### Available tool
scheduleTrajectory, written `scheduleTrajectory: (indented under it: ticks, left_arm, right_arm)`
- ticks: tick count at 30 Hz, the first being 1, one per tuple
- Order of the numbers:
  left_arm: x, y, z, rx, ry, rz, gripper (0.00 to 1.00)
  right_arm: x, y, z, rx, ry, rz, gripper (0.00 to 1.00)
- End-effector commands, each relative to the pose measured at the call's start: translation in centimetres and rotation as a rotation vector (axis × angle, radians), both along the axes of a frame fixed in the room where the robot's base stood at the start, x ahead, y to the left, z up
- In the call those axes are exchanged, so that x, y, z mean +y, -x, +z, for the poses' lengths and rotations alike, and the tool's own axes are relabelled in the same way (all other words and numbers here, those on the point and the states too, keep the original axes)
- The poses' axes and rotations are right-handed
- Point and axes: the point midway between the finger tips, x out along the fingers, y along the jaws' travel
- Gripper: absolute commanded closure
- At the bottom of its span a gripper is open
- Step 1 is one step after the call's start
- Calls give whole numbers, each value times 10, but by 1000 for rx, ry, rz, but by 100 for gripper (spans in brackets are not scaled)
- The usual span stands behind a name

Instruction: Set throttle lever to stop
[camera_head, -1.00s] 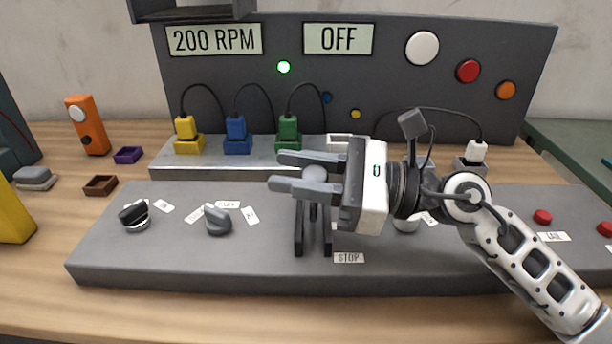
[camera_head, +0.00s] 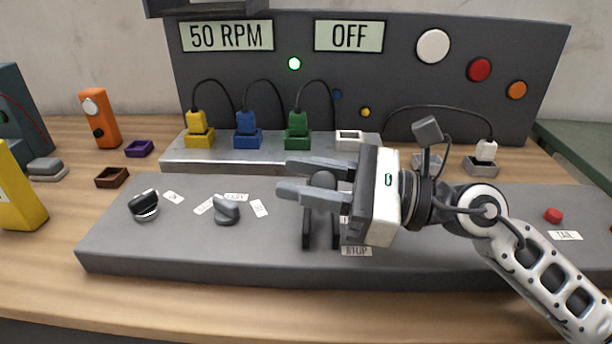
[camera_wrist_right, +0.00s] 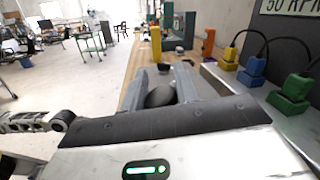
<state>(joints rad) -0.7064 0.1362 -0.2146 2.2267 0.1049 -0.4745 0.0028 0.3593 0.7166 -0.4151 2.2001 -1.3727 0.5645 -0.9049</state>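The throttle lever (camera_head: 322,180) has a dark rounded knob above two dark upright rails on the grey panel (camera_head: 200,257). A STOP label (camera_head: 356,251) lies at the near end of the rails, partly covered by my right gripper. My right gripper (camera_head: 284,177) reaches in from the right, with one finger on the far side of the knob and one on the near side. A display (camera_head: 228,36) reads 50 RPM. My left gripper does not show.
Two dark rotary knobs (camera_head: 227,210) stand to the left on the panel. Yellow, blue and green plugs (camera_head: 297,128) sit in a grey block behind. Another display (camera_head: 349,36) reads OFF. A red button (camera_head: 553,215) is to the right.

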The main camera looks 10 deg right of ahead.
Motion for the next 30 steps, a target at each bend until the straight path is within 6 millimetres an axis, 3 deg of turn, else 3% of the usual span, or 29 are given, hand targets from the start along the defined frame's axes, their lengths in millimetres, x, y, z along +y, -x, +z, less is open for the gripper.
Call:
scheduleTrajectory:
  ticks: [1, 2, 3, 19, 23, 30]
  left_arm:
    - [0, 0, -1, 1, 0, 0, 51]
    - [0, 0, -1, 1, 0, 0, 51]
    - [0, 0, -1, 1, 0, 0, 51]
    - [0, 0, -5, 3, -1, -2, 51]
    - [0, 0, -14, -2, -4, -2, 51]
    - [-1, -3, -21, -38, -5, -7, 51]
  right_arm:
    - [3, 4, -6, 13, 8, 17, 59]
    - [3, 4, -6, 13, 8, 17, 51]
    - [3, 4, -5, 12, 8, 15, 50]
    - [-4, 3, -5, 6, 5, 5, 50]
    - [-21, 9, -10, 7, 7, 4, 50]
    - [-68, 27, -16, 11, 8, 5, 50]
